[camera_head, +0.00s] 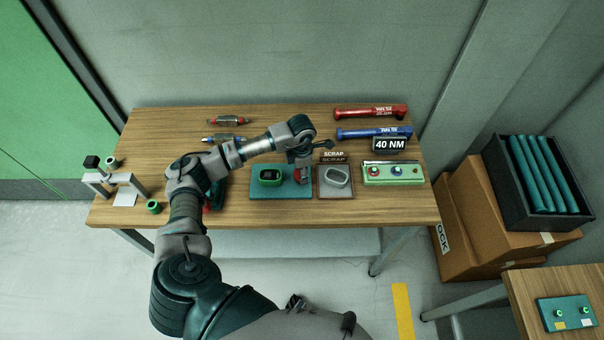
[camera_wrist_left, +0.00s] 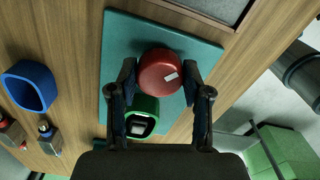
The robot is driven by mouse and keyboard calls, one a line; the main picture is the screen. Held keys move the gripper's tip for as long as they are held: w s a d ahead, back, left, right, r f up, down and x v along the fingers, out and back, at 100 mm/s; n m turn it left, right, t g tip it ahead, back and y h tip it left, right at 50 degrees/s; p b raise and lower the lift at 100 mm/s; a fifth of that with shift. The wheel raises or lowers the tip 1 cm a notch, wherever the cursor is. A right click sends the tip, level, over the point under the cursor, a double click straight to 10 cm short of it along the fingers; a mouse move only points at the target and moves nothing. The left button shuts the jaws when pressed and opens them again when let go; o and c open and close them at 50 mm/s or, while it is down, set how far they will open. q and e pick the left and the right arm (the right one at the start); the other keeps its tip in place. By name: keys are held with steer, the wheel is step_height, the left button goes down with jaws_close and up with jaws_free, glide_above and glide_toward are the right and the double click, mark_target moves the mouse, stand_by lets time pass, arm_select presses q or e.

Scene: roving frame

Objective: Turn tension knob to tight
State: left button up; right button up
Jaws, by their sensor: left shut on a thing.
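A red round knob (camera_head: 298,175) sits on a teal plate (camera_head: 266,192) near the middle of the workbench. My left gripper (camera_head: 301,170) reaches down over it from the bench's back side and partly hides it. In the left wrist view, the red knob (camera_wrist_left: 158,72) lies between the two fingers of my left gripper (camera_wrist_left: 160,82), which are shut on its sides. A short white mark shows on the knob's top, toward its right edge. A green ring-like part with a dark centre (camera_head: 272,176) is beside the knob on the same plate. My right gripper is not in view.
A scrap tray (camera_head: 322,192) holding a grey ring is just right of the plate. Further right are a pale green panel (camera_head: 370,180) with knobs and a 40 NM display (camera_head: 389,145). Red (camera_head: 368,112) and blue (camera_head: 360,133) wrenches lie behind. A white fixture (camera_head: 125,180) stands far left.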

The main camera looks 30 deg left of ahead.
arm_select(q)
steer(key=shift+a+f+m, duration=0.1)
steer(key=shift+f+m, duration=0.05)
steer(key=shift+m, duration=0.35)
steer(key=m+b, duration=0.4)
steer(key=m, duration=0.2)
steer(key=shift+m, duration=0.3)
steer(key=shift+r+m+b, duration=0.25)
steer(key=shift+m+b, duration=0.3)
steer(key=shift+m, duration=0.45)
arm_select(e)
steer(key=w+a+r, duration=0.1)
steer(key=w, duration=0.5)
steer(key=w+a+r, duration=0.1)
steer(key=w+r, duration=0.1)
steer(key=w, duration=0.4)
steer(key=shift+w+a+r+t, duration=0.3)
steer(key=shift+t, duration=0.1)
arm_select(q)
steer(key=o, duration=1.2)
steer(key=shift+c, duration=0.2)
steer(key=shift+f, duration=0.1)
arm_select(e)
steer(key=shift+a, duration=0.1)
